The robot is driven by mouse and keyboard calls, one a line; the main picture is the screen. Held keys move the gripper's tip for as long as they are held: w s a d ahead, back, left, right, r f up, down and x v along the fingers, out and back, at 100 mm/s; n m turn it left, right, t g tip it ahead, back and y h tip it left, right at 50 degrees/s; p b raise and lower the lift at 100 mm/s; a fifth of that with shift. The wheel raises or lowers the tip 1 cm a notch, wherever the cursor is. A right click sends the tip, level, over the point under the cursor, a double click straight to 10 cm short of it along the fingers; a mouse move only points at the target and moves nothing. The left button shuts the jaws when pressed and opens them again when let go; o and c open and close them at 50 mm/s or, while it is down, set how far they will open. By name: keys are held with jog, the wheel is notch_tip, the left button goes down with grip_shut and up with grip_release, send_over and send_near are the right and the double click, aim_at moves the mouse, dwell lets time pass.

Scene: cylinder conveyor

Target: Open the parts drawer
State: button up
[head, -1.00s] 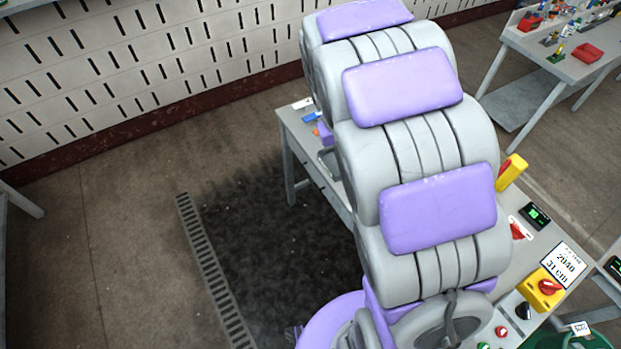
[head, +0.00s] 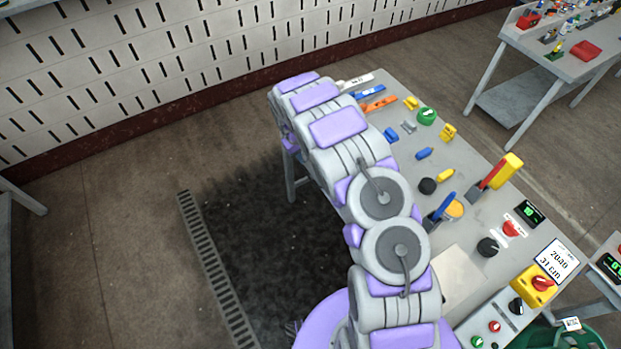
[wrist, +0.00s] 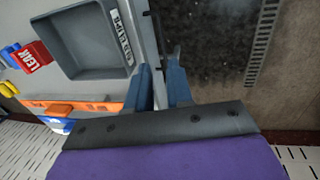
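My gripper (wrist: 160,75) shows in the wrist view as two blue-grey fingers with a gap between them. The fingertips are at the workbench edge, one on the bench side and one over the dark floor mat. A thin dark bar (wrist: 159,30) runs along that edge just beyond the fingertips; I cannot tell whether it is the parts drawer's handle. I see nothing clearly held. The drawer front cannot be made out. In the head view my arm hides the near bench edge and the gripper.
A grey tray (wrist: 90,45) with a lettered label and a red LEAK block (wrist: 33,57) are on the bench. The workbench (head: 480,215) carries several knobs, tools and small parts. A floor grate (head: 215,270) lies left of the dark mat, where the floor is clear.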

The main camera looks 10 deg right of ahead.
jog(key=w+d+f+b, duration=0.1)
jog(key=d+f, duration=0.2)
jog(key=f, duration=1.4)
jog(key=shift+d+f+b, duration=0.15)
jog(key=shift+f+b, duration=0.05)
jog(key=shift+b, duration=0.1)
grip_shut()
dwell(0.9)
